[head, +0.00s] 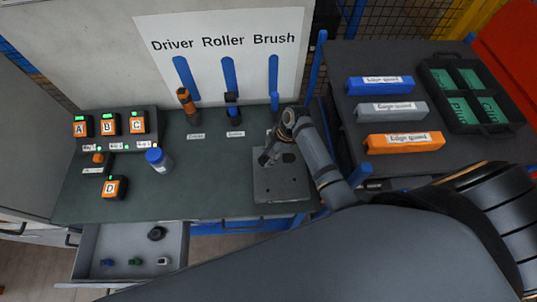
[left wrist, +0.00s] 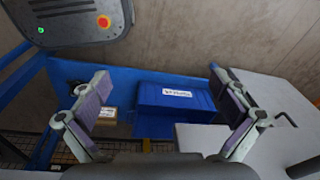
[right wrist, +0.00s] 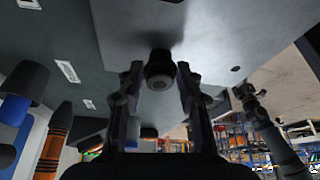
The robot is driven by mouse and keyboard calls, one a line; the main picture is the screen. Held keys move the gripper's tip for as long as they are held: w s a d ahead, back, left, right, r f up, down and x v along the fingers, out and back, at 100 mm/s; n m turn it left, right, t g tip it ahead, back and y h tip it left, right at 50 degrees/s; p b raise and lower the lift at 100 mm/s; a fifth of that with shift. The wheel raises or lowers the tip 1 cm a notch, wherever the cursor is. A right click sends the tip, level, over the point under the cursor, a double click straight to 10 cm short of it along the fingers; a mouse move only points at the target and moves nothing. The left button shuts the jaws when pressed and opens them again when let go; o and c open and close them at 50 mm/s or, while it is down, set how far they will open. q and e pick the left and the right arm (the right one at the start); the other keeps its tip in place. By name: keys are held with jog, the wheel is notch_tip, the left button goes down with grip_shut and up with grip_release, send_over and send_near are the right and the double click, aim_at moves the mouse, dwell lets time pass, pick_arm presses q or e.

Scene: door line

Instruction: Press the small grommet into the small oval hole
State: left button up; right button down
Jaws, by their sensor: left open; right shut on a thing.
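My right gripper (head: 268,158) is over the grey panel (head: 280,187) at the right end of the workbench. In the right wrist view the right gripper (right wrist: 158,76) is shut on a small dark round piece (right wrist: 160,66), which looks like the small grommet. Its end is close to the panel surface, with a shadow beside it; I cannot tell if it touches. A small dark hole (right wrist: 235,69) shows in the panel to the right of it. I cannot tell which hole, if any, lies behind the piece. My left gripper (left wrist: 160,95) is open and empty.
An open drawer (head: 130,246) holds a black ring (head: 156,233) and several small coloured pieces. A blue-capped bottle (head: 158,161) and lettered boxes stand on the bench left. A driver (head: 187,104) stands behind. Edge guards and a black case (head: 462,90) lie on the right table. My left gripper faces a blue bin (left wrist: 175,108).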

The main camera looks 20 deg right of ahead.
dwell(0.7)
jog(key=shift+f, duration=0.55)
dwell(1.5)
dwell(0.3)
jog(key=c, duration=0.8)
grip_release()
notch_tip(320, 180, up, 10)
jog(key=shift+r, duration=0.1)
jog(key=shift+c, duration=0.3)
